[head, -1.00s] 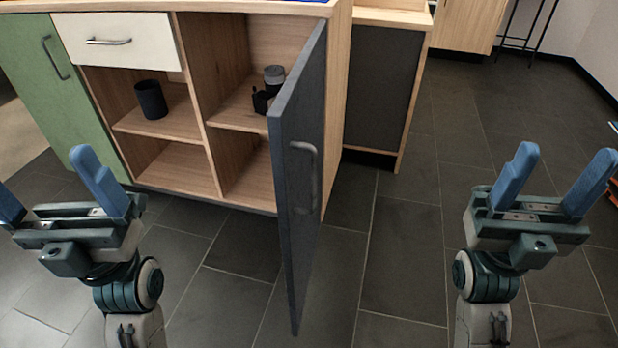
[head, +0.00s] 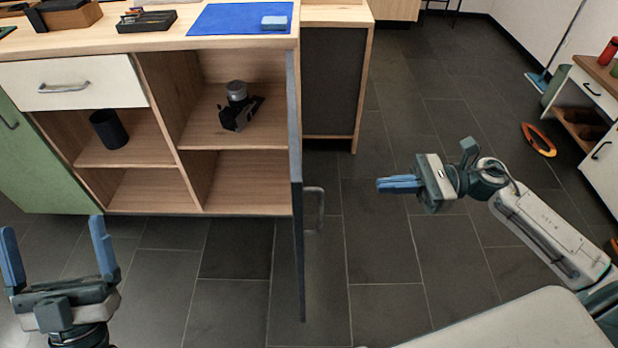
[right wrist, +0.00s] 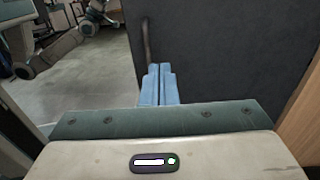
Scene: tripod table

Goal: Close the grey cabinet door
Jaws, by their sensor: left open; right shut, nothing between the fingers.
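The grey cabinet door (head: 296,190) stands wide open in the head view, seen nearly edge-on, jutting from the cabinet's right side toward me. Its bar handle (head: 314,208) is on the face turned to the right. My right gripper (head: 380,185) is shut and empty, to the right of the door and apart from it, with its fingers pointing left at the door. In the right wrist view the shut blue fingers (right wrist: 159,84) point at the dark door face (right wrist: 222,55), with the handle (right wrist: 147,42) just left of them. My left gripper (head: 55,250) is open and empty at the lower left.
The open cabinet shelves hold a dark cup (head: 108,129) and a camera-like object (head: 238,108). A white drawer (head: 70,83) and a green door (head: 40,165) are shut. A blue mat (head: 240,18) lies on top. Dark tiled floor is clear in front.

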